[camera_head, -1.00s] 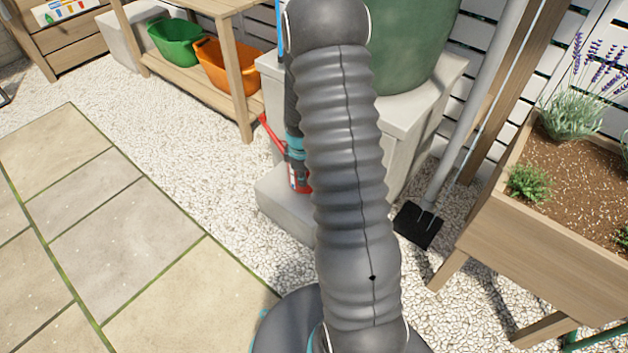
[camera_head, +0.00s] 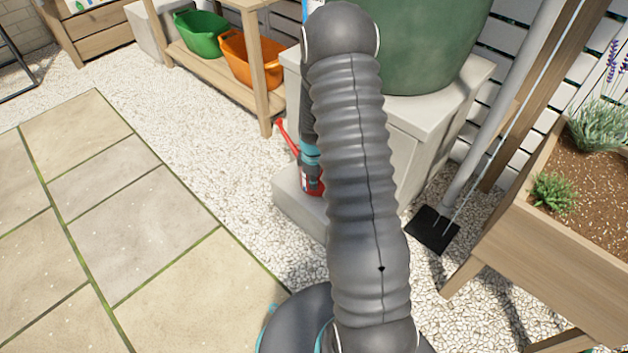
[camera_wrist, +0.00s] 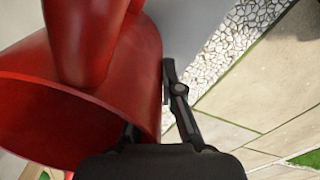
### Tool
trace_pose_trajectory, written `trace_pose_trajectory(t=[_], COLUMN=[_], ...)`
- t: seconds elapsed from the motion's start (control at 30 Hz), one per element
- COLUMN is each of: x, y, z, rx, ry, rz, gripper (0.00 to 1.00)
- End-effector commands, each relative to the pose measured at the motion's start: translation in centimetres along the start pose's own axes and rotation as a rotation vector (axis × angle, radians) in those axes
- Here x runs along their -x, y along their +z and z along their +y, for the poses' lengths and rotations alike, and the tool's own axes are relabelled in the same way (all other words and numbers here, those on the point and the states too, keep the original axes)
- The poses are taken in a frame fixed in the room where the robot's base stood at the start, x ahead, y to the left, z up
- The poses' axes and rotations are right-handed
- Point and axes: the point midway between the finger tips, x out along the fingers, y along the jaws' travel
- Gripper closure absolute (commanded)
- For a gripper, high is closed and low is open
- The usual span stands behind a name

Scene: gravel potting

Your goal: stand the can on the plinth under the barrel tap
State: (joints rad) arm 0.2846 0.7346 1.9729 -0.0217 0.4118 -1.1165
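The red watering can (camera_head: 312,186) shows in the head view just left of my arm, its spout pointing up left. It appears to be on or just over the low pale plinth (camera_head: 297,212); contact is unclear. In the wrist view the can (camera_wrist: 35,105) fills the left side, its open rim towards the camera. My gripper (camera_wrist: 150,105) is at the can. Its right finger stands close along the can's outer wall; the other finger is mostly hidden, so its closure is unclear. The green barrel (camera_head: 430,45) stands on a taller pale block behind; its tap is hidden by my arm.
A wooden shelf (camera_head: 262,95) with green (camera_head: 200,38) and orange (camera_head: 248,62) tubs stands left of the barrel. A black-bladed tool (camera_head: 433,230) leans at right, beside a wooden planter (camera_head: 560,245). Gravel and paving at left are clear.

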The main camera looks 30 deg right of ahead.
Motion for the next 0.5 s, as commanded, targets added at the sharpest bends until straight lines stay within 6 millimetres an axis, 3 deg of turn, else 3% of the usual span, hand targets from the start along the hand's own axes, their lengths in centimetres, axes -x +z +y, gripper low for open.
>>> trace_pose_trajectory(t=[0.17, 0.2, 0.27, 0.5], x=[-0.21, -0.24, -0.23, -0.22], y=[-0.05, 0.01, 0.01, 0.01], z=[0.1, -0.01, -0.02, -0.02], rx=[0.0, 0.0, 0.0, 0.0], ry=[0.003, 0.0, 0.0, -0.001], rz=[0.001, 0.0, 0.0, 0.0], gripper=[1.0, 0.85, 0.7, 0.69])
